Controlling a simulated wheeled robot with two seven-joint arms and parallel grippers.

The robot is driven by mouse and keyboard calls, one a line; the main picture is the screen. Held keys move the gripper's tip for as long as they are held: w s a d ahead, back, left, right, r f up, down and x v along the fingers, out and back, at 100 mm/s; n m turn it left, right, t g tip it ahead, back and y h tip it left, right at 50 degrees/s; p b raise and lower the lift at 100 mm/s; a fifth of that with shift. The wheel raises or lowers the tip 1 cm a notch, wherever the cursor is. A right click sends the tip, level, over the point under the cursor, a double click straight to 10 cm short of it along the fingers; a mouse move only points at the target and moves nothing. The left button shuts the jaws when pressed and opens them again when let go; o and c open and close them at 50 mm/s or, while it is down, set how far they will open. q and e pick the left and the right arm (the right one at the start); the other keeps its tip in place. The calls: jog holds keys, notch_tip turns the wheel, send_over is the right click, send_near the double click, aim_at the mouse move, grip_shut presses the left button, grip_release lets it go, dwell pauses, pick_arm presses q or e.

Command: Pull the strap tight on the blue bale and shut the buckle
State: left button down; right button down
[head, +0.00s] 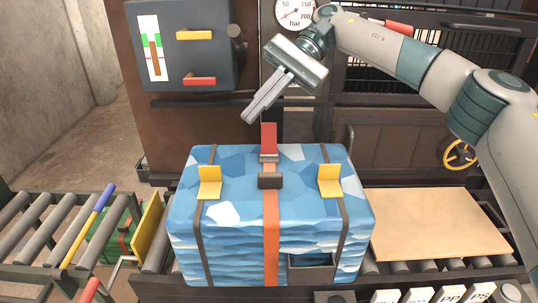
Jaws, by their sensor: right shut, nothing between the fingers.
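The blue bale (225,240) sits on rollers in the middle of the head view. An orange strap (271,240) runs down the middle of its front and over its top. A dark buckle block (270,181) sits on the strap near the top front edge. Behind it a red upright piece (268,138) stands up from the strap; I cannot tell if it is the buckle's lever or the strap's end. My right gripper (250,115) is shut and empty, above and just left of that red piece, apart from it. My left gripper is not in view.
Two dark bands with yellow corner pieces (209,183) (329,181) flank the strap. A tan board (435,223) lies right of the bale. A blue-and-yellow rod (88,225) leans over the left rollers.

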aim_at(269, 160)
jog(key=w+f+n+t+h, duration=0.1)
jog(key=h, duration=0.2)
jog(key=w+d+f+n+t+h, duration=0.1)
jog(key=h, duration=0.2)
jog(key=w+d+f+n+t+h, duration=0.1)
jog(key=t+h, duration=0.1)
jog(key=shift+w+d+f+n+h, duration=0.2)
jog(key=shift+w+f+n+h, duration=0.1)
jog(key=shift+w+n+h, duration=0.1)
jog(key=shift+s+f, duration=0.1)
jog(key=x, duration=0.9)
jog(key=shift+f, duration=0.4)
jog(key=shift+s, duration=0.1)
